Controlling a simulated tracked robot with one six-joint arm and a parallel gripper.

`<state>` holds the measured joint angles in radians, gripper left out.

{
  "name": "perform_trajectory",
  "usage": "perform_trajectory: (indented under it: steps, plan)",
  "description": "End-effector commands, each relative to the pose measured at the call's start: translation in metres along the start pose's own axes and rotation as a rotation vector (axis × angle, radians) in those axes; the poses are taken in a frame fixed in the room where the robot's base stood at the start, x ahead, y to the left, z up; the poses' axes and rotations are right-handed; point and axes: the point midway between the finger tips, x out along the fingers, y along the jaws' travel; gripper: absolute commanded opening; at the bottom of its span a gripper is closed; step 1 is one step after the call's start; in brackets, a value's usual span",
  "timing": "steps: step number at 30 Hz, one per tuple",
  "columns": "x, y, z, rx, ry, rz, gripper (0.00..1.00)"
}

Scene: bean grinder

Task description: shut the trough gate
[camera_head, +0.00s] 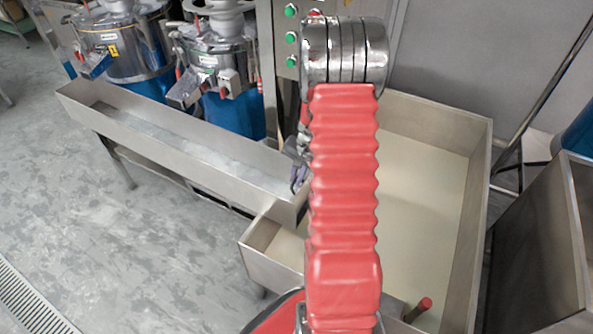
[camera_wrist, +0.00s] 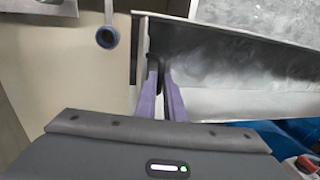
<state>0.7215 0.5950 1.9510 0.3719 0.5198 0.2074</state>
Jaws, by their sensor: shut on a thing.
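The long steel trough (camera_head: 200,168) runs from upper left to the middle in the head view. Its near end meets the large tub beside my arm. In the wrist view the trough (camera_wrist: 245,100) is on the right, with a pale, wet-looking floor. My gripper (camera_head: 293,183) is at this end, partly hidden by my arm in the head view. In the wrist view my purple fingers (camera_wrist: 160,70) are close together on a small dark piece at the trough's end, apparently the gate's handle. The gate plate is mostly hidden, and I cannot tell how far open it is.
A large steel tub (camera_head: 477,205) holding cream-coloured stuff lies right of the trough. Two steel grinders (camera_head: 125,50) (camera_head: 218,58) stand behind the trough. A red rod (camera_head: 418,309) stands at the tub's near edge. A blue ring (camera_wrist: 107,37) shows left of my fingers. Open floor lies left.

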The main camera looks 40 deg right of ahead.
Motion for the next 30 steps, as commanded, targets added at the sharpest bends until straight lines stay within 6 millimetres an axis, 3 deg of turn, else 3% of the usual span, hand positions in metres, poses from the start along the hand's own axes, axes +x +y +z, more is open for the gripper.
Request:
perform_trajectory:
  steps: [11,12,19,30]
  plan:
    - [0.0068,0.0032,-0.0002,0.001,0.0,0.003,0.0]
    - [0.0068,0.0033,-0.0001,0.001,0.0,0.003,0.12]
    - [0.0057,0.0023,0.0,0.0,0.0,0.002,0.28]
    - [0.0009,0.0016,-0.0005,0.0,0.001,0.001,0.28]
